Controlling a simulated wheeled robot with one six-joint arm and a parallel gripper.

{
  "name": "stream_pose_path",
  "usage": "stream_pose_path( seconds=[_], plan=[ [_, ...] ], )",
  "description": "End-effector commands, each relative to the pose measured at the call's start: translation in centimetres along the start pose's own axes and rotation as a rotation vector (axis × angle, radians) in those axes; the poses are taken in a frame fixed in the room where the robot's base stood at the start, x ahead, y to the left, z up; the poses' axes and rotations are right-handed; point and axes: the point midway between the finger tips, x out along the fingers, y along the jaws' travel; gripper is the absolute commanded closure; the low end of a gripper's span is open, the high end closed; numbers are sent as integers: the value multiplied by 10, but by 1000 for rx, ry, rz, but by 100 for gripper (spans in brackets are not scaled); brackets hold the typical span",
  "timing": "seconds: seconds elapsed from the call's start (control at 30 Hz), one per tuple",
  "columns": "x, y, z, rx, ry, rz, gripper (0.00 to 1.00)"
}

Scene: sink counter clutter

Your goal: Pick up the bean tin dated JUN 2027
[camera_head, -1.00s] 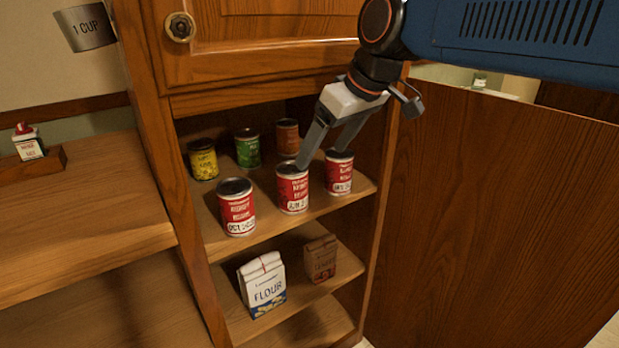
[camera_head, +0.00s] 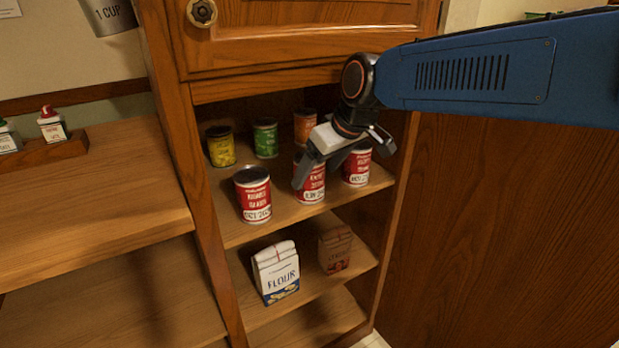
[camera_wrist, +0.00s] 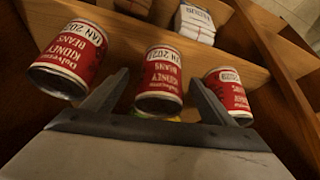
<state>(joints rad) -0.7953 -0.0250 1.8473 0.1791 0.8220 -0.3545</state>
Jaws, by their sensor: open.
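Three red kidney bean tins stand in a row on the upper shelf. In the head view, the middle tin (camera_head: 312,190) is partly hidden behind my gripper (camera_head: 317,174); its date looks like JUN with the year unclear. It also shows in the wrist view (camera_wrist: 160,72), upside down, between the finger lines. The left tin (camera_head: 253,194) seems to read OCT. The right tin (camera_head: 357,168) has a date too small to read surely; in the wrist view it looks like JAN. My gripper is open, its fingers at the middle tin; I cannot tell whether they touch it.
Yellow (camera_head: 220,146), green (camera_head: 265,140) and orange (camera_head: 304,126) tins stand behind. A flour bag (camera_head: 276,272) and a brown bag (camera_head: 336,249) are on the shelf below. The cabinet's upper door (camera_head: 300,40) overhangs the opening; a wooden panel (camera_head: 500,230) is at right.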

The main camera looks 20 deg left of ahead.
Motion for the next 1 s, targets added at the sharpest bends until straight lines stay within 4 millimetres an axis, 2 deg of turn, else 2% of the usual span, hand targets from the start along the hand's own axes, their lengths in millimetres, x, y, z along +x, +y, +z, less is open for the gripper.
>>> stream_pose_path(
  seconds=[0.17, 0.5, 0.73, 0.9, 1.0],
  plan=[
    [10, -1, -1, 0, -1, 0, 22],
    [51, -2, -2, 1, -2, 0, 22],
    [52, -2, -2, 0, 0, 0, 22],
    [52, -2, -2, 0, 0, 0, 62],
    [51, -2, -3, 0, 2, 1, 81]
  ],
)
